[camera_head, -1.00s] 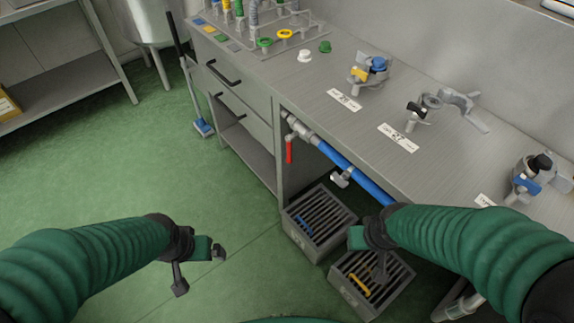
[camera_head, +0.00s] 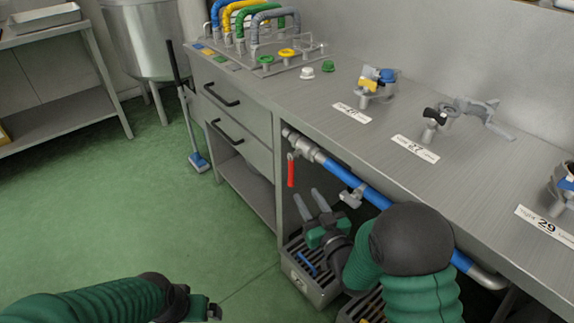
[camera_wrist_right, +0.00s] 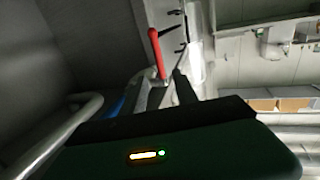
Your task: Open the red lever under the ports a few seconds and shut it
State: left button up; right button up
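The red lever (camera_head: 291,170) hangs straight down from a metal valve (camera_head: 303,146) on the blue pipe (camera_head: 340,171) under the bench front. My right gripper (camera_head: 311,203) is open and empty, its two fingers pointing up, just below and to the right of the lever, apart from it. In the right wrist view the lever (camera_wrist_right: 156,50) shows just beyond the fingertips (camera_wrist_right: 170,84). My left gripper (camera_head: 208,311) is low at the bottom edge, partly cut off, far from the lever.
A grey second valve handle (camera_head: 352,195) sits on the pipe to the right. A slatted crate (camera_head: 318,290) stands below my right gripper. Drawers (camera_head: 236,138) are left of the lever. The bench top (camera_head: 385,150) carries several fittings and number labels. A blue-ended broom (camera_head: 198,161) leans left.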

aim_at(291, 171)
jog(key=b+x, duration=0.4)
jog(key=x, duration=1.1)
jog(key=shift+w, duration=0.4)
jog(key=shift+a, duration=0.1)
grip_shut()
jog(key=shift+f, duration=0.1)
